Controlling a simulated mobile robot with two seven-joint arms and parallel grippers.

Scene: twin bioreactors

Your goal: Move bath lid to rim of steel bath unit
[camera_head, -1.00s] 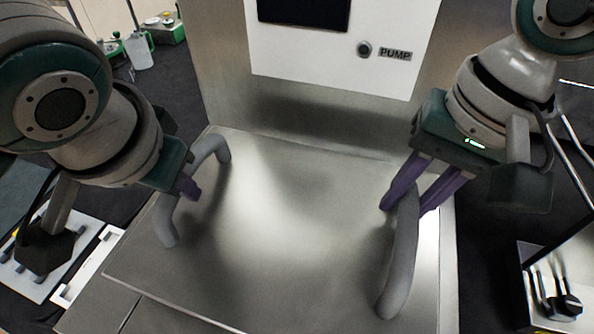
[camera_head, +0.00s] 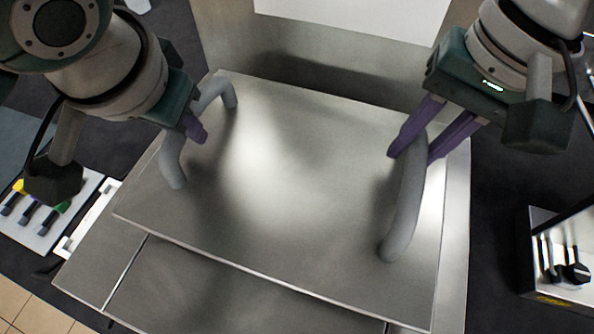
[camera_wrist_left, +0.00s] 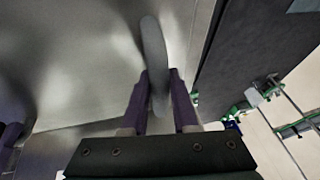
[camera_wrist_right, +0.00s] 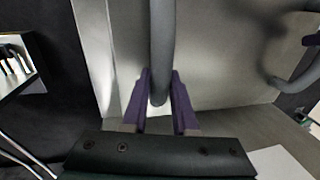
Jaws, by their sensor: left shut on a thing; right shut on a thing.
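The bath lid (camera_head: 285,180) is a flat steel plate with a grey curved handle at each side. My left gripper (camera_head: 195,132) is shut on the left handle (camera_head: 172,165); the left wrist view shows the purple fingers (camera_wrist_left: 160,95) on either side of that handle (camera_wrist_left: 153,50). My right gripper (camera_head: 425,150) is shut on the right handle (camera_head: 405,215); the right wrist view shows its fingers (camera_wrist_right: 159,95) around that handle (camera_wrist_right: 161,40). The steel bath unit (camera_head: 210,290) shows below and in front of the lid. Its rim under the lid is largely hidden.
A steel upright with a white panel (camera_head: 350,15) stands behind the lid. A white tray with coloured-capped items (camera_head: 45,215) lies at left. A boxy device with a black knob (camera_head: 560,262) stands at right. Dark floor shows on both sides.

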